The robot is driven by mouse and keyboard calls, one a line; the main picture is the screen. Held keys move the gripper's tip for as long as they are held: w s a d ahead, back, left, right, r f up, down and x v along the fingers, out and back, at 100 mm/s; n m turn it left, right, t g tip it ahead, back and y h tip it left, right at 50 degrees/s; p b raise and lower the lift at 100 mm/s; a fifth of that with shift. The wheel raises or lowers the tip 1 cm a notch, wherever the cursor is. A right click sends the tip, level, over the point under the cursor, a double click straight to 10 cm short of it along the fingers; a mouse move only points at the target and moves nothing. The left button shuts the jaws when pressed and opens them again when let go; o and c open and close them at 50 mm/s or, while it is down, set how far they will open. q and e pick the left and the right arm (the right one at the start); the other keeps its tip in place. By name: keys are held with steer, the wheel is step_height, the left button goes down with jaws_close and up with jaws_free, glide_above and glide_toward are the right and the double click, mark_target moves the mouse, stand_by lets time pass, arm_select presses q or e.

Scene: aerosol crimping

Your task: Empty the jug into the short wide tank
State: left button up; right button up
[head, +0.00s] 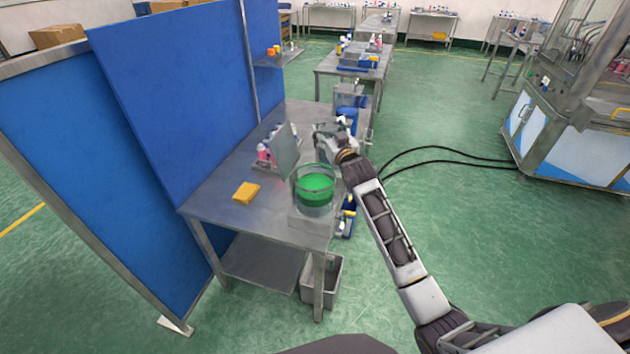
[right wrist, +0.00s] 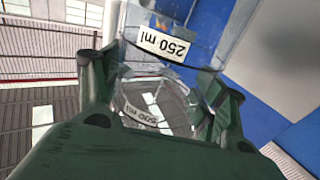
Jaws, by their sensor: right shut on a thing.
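A round clear tank (head: 315,172), short and wide, holds green liquid and stands on a pale block (head: 308,226) at the near right corner of the steel table. My right gripper (head: 328,135) is beyond the tank, above the table's right side. In the right wrist view its fingers (right wrist: 158,95) are shut on a clear jug (right wrist: 190,52) with 250 ml and 500 ml labels. No green liquid shows in the visible part of the jug. The jug's outline is hard to make out in the head view. My left gripper is not in view.
A yellow sponge (head: 246,192) lies left of the tank. A thin grey upright panel (head: 285,152) and pink-capped bottles (head: 263,153) stand behind it. Blue partitions (head: 180,90) close off the left side. A grey bin (head: 322,282) stands on the floor below the table.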

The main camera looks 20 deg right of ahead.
steer(key=shift+r+p, duration=0.35)
steer(key=shift+r, duration=0.45)
steer(key=shift+r, duration=0.1)
steer(key=shift+a+r, duration=0.1)
steer(key=shift+r, duration=0.25)
steer(key=s+a+r, duration=0.1)
steer(key=s+r, duration=0.1)
steer(key=r, duration=0.4)
steer(key=s+a+r, duration=0.2)
steer(key=r, duration=0.3)
steer(key=s+f+b, duration=0.1)
steer(key=s+f, duration=0.5)
steer(key=f, duration=0.6)
steer(key=s+f+b, duration=0.1)
steer(key=s+f, duration=0.6)
steer(key=f, duration=0.5)
steer(key=s+a+f+b, duration=0.1)
steer(key=s+f+b, duration=0.1)
steer(key=s+f, duration=0.5)
step_height(320, 180, down, 6)
steer(key=shift+s+r, duration=0.15)
steer(key=shift+s, duration=0.05)
